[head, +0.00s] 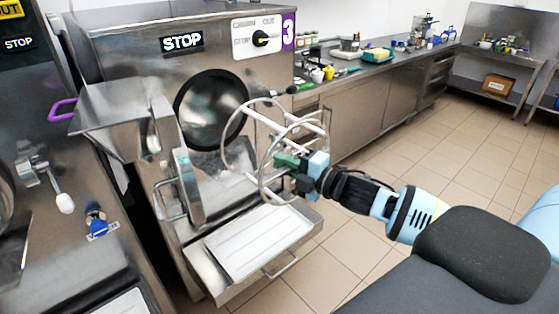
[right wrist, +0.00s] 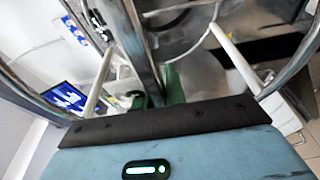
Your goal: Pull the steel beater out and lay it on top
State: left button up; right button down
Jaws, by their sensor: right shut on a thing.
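The steel beater (head: 266,121), a frame of curved steel rings with white bars, is in front of the batch freezer (head: 130,52) marked 3. My right gripper (head: 289,161) is shut on it and holds it in the air above the pull-out tray. In the right wrist view, the beater's white bar (right wrist: 235,60) and rings spread around the jaws; the grasp itself is partly hidden. The freezer's steel top shows only as a thin strip at the upper edge. My left gripper is out of view.
A white tray (head: 262,240) sits low in front. A steel hopper (head: 110,112) juts out at left. A counter (head: 375,85) with small items lies behind right. Tiled floor is clear at right.

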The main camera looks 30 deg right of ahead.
jog(key=s+d, duration=0.2)
jog(key=s, duration=1.4)
jog(key=shift+s+d, duration=0.2)
jog(key=shift+s, duration=0.2)
dwell(1.0)
jog(key=shift+r, duration=0.1)
dwell(0.5)
